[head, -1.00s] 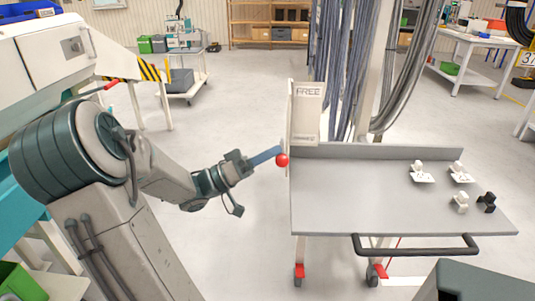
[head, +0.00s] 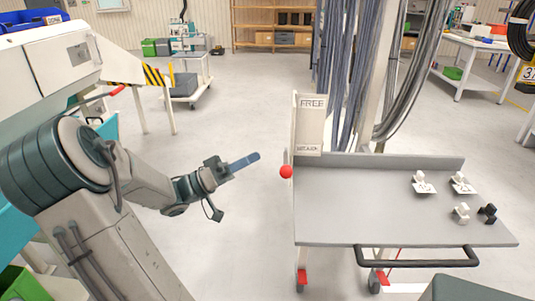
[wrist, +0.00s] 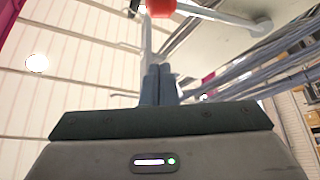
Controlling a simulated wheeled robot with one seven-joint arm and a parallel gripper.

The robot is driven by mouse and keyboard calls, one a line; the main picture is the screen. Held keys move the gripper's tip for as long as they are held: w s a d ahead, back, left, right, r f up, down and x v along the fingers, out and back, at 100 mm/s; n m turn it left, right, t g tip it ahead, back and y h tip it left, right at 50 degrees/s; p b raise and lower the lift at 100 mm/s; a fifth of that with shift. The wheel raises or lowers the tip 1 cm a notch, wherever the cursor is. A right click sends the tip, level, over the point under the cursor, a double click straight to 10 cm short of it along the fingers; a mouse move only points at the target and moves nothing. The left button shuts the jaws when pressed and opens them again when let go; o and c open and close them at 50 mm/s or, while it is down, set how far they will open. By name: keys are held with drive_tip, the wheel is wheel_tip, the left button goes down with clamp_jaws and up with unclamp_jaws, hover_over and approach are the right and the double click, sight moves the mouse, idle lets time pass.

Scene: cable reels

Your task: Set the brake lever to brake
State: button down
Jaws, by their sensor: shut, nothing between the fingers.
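The brake lever's red ball knob (head: 286,172) is at the left edge of the grey cart, just below the level of the sign plate's lower end. The upright sign plate (head: 309,126) reads FREE at the top and has a lower label, probably BRAKE, too small to read surely. In the wrist view the shut blue fingers (wrist: 158,85) point toward the red knob, at the top edge of the picture.
The cart top (head: 350,215) holds several small sockets or plugs (head: 423,182) at its right. A dark push handle (head: 417,255) runs along its front. Grey cables (head: 345,70) hang behind it. The floor left of the cart is clear.

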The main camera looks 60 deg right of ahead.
drive_tip(key=v, duration=0.4)
drive_tip(key=shift+d, duration=0.15)
idle(0.4)
drive_tip(key=a+n+t+y+p, duration=0.9)
drive_tip(key=a+n+t+p, duration=0.15)
drive_tip(key=a, duration=0.45)
drive_tip(key=w+a+r+n+t+y+p, duration=0.2)
drive_tip(key=a+r+n+t+p, duration=0.2)
drive_tip(key=a, duration=0.6)
drive_tip(key=w+a+r+n+t+y+p, duration=0.3)
drive_tip(key=a+r+n+t, duration=0.3)
drive_tip(key=a, duration=0.4)
drive_tip(key=shift+r+p, duration=0.25)
drive_tip(key=shift+p, duration=0.1)
